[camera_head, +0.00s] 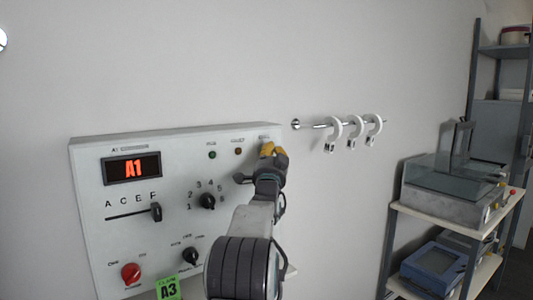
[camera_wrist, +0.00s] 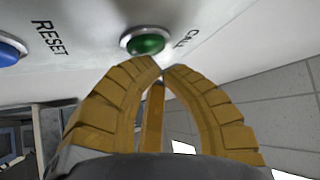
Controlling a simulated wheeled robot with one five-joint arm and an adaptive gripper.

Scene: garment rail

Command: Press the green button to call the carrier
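The green button (camera_wrist: 146,42) sits in a metal ring by the word CALL in the wrist view. My gripper's yellow fingers (camera_wrist: 160,68) are shut with nothing between the tips. The tips are just below the button in that view, and I cannot tell if they touch it. In the head view my gripper (camera_head: 267,149) is at the upper right corner of the white control panel (camera_head: 180,180) and hides the button there.
A blue RESET button (camera_wrist: 9,50) is left of the green one. The panel also has a slider (camera_head: 156,212), a dial (camera_head: 207,201), and a red knob (camera_head: 131,273). A rail (camera_head: 322,126) with white hooks is right of it, and a shelf (camera_head: 456,225) stands farther right.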

